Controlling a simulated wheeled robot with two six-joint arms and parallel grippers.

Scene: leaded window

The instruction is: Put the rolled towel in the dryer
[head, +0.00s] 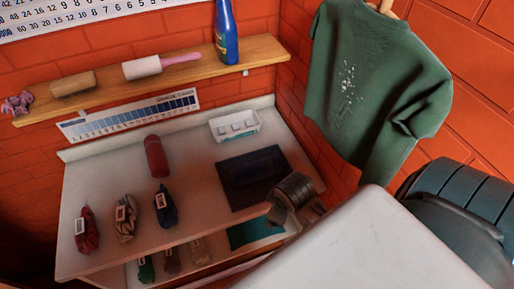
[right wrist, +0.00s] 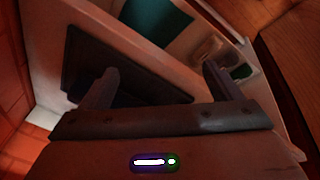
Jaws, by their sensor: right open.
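A dark red roll (head: 156,156), which looks like the rolled towel, lies on the white counter (head: 105,180), left of a dark mat (head: 232,182). My right gripper (right wrist: 160,88) shows in the right wrist view with its two fingers apart and nothing between them. The dark mat also shows behind the fingers there (right wrist: 135,75). No towel shows in the right wrist view. I cannot identify a dryer for certain in either view. My left gripper is not in view.
Tagged red (head: 87,230), patterned (head: 124,220) and blue (head: 165,206) bundles line the counter's left front. A white tray (head: 235,125) stands at its back. A wooden shelf (head: 110,92) holds a blue bottle (head: 226,35). A green sweater (head: 375,85) hangs at right.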

